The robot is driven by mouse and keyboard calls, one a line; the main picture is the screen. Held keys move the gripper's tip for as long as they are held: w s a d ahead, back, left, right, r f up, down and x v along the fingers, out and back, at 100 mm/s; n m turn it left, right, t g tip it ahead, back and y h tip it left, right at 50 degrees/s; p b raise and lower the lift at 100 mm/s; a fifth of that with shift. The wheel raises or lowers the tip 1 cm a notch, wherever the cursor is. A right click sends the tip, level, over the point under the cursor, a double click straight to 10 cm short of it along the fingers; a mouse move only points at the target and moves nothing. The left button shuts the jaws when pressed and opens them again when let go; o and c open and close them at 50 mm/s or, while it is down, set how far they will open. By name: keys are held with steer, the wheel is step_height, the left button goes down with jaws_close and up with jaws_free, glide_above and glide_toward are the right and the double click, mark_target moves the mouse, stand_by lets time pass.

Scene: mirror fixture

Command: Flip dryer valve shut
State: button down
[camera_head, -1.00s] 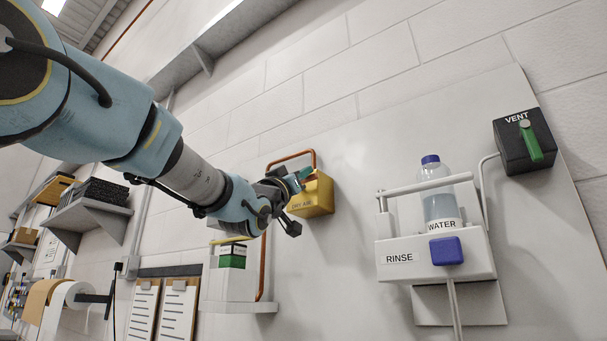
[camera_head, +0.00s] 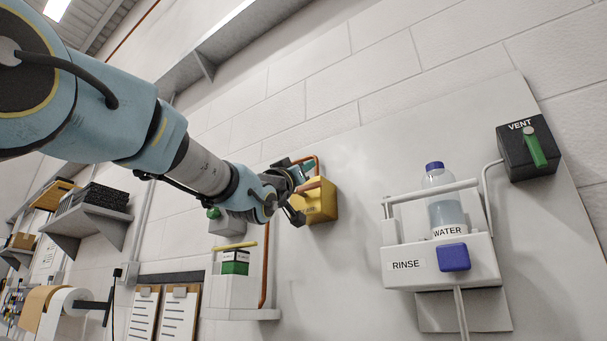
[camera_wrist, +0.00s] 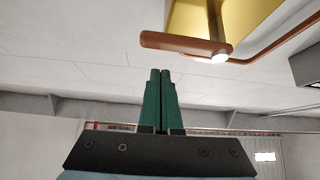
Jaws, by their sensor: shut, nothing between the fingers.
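The dryer valve is a yellow box (camera_head: 320,206) on the wall panel, left of the rinse station. In the wrist view the box (camera_wrist: 222,18) is at the top, cut by the frame edge. Its copper-coloured lever (camera_wrist: 180,44) lies nearly level across the box's lower part and sticks out left from a pale pivot. My gripper (camera_wrist: 159,72) is shut and empty; its two green fingers are together. The fingertips appear just below the lever in the wrist view, with a visible gap. In the head view my gripper (camera_head: 301,178) overlaps the box's upper left and hides part of it.
A copper pipe (camera_head: 264,265) runs by the valve. A rinse unit (camera_head: 430,262) with a water bottle (camera_head: 445,212), and a black vent box (camera_head: 522,158) with a green lever, are to the right. A small shelf (camera_head: 240,314) is below. Bare panel lies between valve and rinse unit.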

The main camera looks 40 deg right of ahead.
steer(key=b+v, duration=0.6)
steer(key=v, duration=0.4)
steer(key=shift+w+a+b, duration=0.15)
steer(key=shift+w+b, duration=0.05)
steer(key=shift+b, duration=0.15)
steer(key=shift+r, duration=0.1)
